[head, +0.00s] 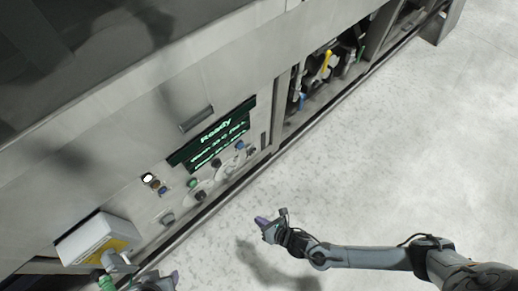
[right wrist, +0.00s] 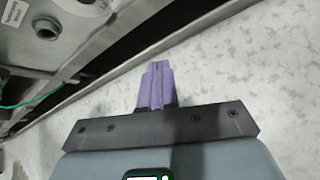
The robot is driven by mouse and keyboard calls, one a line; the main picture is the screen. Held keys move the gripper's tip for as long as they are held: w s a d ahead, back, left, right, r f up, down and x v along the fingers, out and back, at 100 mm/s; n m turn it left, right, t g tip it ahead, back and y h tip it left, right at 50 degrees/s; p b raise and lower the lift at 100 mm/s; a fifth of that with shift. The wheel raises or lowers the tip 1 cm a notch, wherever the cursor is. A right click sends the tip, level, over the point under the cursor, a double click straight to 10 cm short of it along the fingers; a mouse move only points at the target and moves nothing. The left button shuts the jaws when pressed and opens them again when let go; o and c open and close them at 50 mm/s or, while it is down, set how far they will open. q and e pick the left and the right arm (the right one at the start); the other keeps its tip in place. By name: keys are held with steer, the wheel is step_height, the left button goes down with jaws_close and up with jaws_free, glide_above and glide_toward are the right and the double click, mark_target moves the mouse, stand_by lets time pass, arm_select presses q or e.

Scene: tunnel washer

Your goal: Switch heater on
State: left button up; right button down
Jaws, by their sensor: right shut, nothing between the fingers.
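The washer's control panel has a dark display (head: 214,134) with green text, where I can read "Ready". Below it are several knobs and buttons, including a green one (head: 193,183), a blue one (head: 240,145) and a white one (head: 148,177). I cannot tell which control is the heater's. My right gripper (head: 262,222) is over the floor, apart from the panel. Its purple fingers are shut and empty, as the right wrist view (right wrist: 157,85) also shows. My left gripper (head: 172,279) shows only partly at the bottom edge, below the panel; its fingers are too unclear to judge.
A grey-white box (head: 95,238) with a yellow label juts out at the lower left of the panel. An open bay (head: 325,70) with coloured parts lies to the upper right. The pale floor (head: 400,150) on the right is clear. A round fitting (right wrist: 46,27) shows in the right wrist view.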

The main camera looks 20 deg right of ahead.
arm_select(q)
step_height(320, 180, up, 7)
steer(key=p, duration=0.5)
steer(key=shift+f, duration=0.15)
arm_select(e)
steer(key=w+d+r+n, duration=0.2)
steer(key=w+d+r, duration=0.2)
steer(key=w+d, duration=0.2)
steer(key=w+d+r+n+t+h, duration=0.1)
steer(key=w+d+r, duration=0.4)
steer(key=d, duration=0.3)
steer(key=shift+w+n, duration=0.4)
steer(key=shift+w, duration=0.3)
arm_select(q)
steer(key=shift+f, duration=0.1)
arm_select(e)
steer(key=shift+w, duration=0.1)
steer(key=b, duration=0.8)
glide_toward(254, 152)
steer(key=x, duration=0.5)
steer(key=shift+s+a+f, duration=0.2)
steer(key=shift+s+f, duration=0.05)
steer(key=shift+f, duration=0.1)
steer(key=shift+w+a+r, duration=0.1)
steer(key=shift+w+r, duration=0.05)
steer(key=shift+w, duration=0.2)
arm_select(q)
step_height(254, 152, down, 8)
steer(key=shift+f, duration=0.15)
